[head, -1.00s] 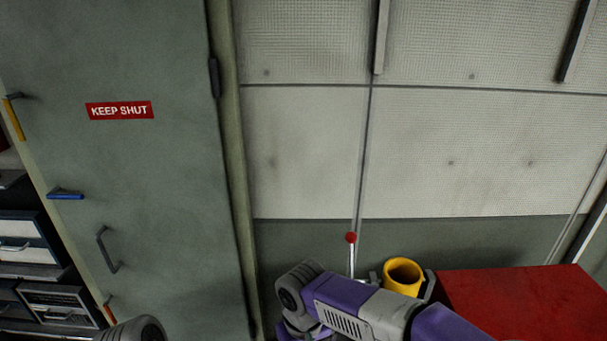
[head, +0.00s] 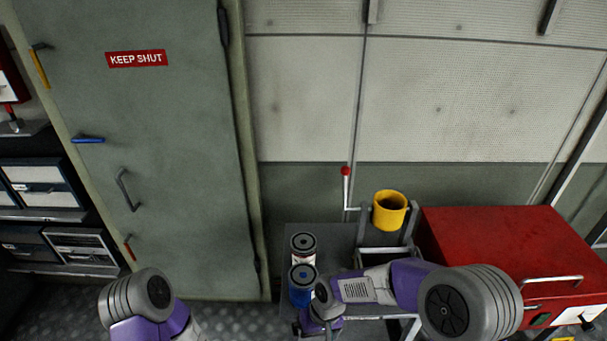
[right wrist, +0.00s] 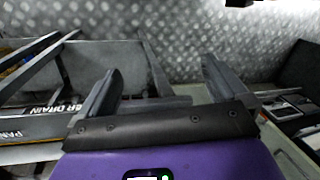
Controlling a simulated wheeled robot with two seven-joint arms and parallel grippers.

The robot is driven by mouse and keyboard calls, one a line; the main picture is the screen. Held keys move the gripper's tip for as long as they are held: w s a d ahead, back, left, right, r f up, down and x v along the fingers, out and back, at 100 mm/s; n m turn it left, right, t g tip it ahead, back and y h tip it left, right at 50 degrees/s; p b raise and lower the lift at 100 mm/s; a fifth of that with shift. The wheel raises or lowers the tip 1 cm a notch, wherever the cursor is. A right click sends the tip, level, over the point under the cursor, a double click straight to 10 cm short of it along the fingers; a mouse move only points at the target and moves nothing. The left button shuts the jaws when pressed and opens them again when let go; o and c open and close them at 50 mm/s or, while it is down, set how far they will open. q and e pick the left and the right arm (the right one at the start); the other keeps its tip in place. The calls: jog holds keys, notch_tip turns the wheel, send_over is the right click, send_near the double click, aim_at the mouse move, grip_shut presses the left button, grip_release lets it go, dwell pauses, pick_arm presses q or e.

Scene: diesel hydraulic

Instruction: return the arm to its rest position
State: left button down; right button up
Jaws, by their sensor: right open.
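My right arm (head: 405,283) reaches in from the lower right of the head view, its purple and grey links folded in front of a grey bench. Its gripper fingers cannot be made out there. In the right wrist view my right gripper (right wrist: 165,90) has its two grey fingers wide apart, with nothing between them. Part of my left arm (head: 150,305) shows at the lower left of the head view; its gripper is out of frame.
A red box (head: 500,245) stands at right, a closed green door (head: 170,180) at left.

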jog(key=s+d+f+m+y, duration=0.1)
jog(key=s+d+f+m, duration=0.1)
jog(key=s+f, duration=0.3)
jog(key=s+d+f+m+t, duration=0.1)
jog(key=s+d+f+m, duration=0.2)
jog(key=f, duration=1)
jog(key=s+d, duration=0.2)
jog(key=s, duration=0.1)
jog(key=shift+s+d+m+y, duration=0.3)
jog(key=shift+y, duration=0.1)
